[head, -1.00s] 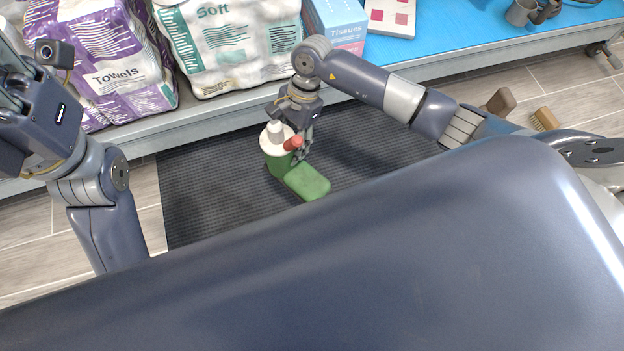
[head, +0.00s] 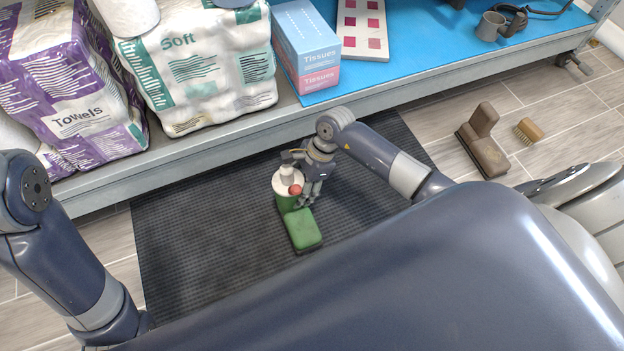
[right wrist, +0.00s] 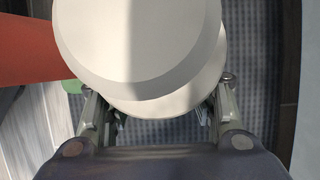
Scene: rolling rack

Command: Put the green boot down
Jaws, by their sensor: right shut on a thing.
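The green boot (head: 302,228) is upright on or just over the dark mat, its toe towards me; I cannot tell whether its sole touches. It has a white top with a small white part and a red knob-like part (head: 296,190). My right gripper (head: 311,198) is shut on the boot's upper part from the right side. In the right wrist view the white top (right wrist: 140,45) fills the space between the fingers (right wrist: 160,115), and the red part (right wrist: 35,50) is at the left. My left gripper is out of view; only my left arm shows.
The dark mat (head: 190,250) has free room left of the boot. Behind it is a low shelf with towel packs (head: 75,90), a soft paper pack (head: 205,70) and tissue boxes (head: 308,50). A brown boot (head: 483,145) and a brush (head: 528,131) are on the floor at right.

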